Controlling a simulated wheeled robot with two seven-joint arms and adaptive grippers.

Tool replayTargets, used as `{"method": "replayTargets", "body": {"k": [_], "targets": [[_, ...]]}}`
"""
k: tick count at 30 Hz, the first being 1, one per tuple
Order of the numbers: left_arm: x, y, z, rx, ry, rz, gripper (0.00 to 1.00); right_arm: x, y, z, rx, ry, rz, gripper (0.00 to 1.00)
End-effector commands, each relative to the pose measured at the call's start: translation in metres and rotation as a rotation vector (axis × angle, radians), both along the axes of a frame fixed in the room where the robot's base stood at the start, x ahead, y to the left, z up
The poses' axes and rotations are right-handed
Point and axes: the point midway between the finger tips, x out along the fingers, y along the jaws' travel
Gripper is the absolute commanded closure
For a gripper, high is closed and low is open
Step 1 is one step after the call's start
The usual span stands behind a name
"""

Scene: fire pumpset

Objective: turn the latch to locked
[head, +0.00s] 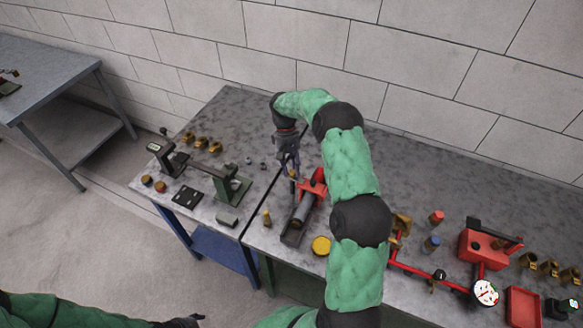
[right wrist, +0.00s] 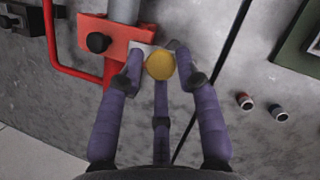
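No part is marked as the latch. A red-ended device (head: 313,187) with a grey cylinder (head: 303,207) lies on the bench. Its red end block (right wrist: 120,30) shows in the right wrist view, with a black knob (right wrist: 98,42). A round brass knob (right wrist: 160,65) sits beside the block. My right gripper (head: 291,172) points down at this end. In the wrist view its purple fingers (right wrist: 160,66) surround the brass knob; whether they press on it is unclear. My left gripper (head: 186,322) is at the bottom edge, mostly cut off.
A dark stand (head: 230,188) and brass fittings (head: 202,143) are on the left. A red pump unit (head: 478,248), gauge (head: 486,292) and red tray (head: 523,306) are on the right. A yellow disc (head: 321,246) lies near the device. A block wall stands behind.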

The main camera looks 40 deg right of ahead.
Motion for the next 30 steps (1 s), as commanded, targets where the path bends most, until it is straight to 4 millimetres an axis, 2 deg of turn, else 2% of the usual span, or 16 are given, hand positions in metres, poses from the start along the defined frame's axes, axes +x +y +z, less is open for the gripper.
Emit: {"method": "replayTargets", "body": {"k": [10,14,17,30], "targets": [[0.0,0.0,0.0,0.0,0.0,0.0,0.48,0.0,0.001,0.0,0.001,0.0,0.001,0.48],[0.0,0.0,0.0,0.0,0.0,0.0,0.48,0.003,0.0,0.005,0.0,-0.002,0.001,0.48],[0.0,0.0,0.0,0.0,0.0,0.0,0.48,0.008,-0.002,0.017,0.0,-0.003,0.002,0.48],[0.0,0.0,0.0,0.0,0.0,0.0,0.48,0.037,-0.012,0.091,0.0,-0.003,0.001,0.48]]}}
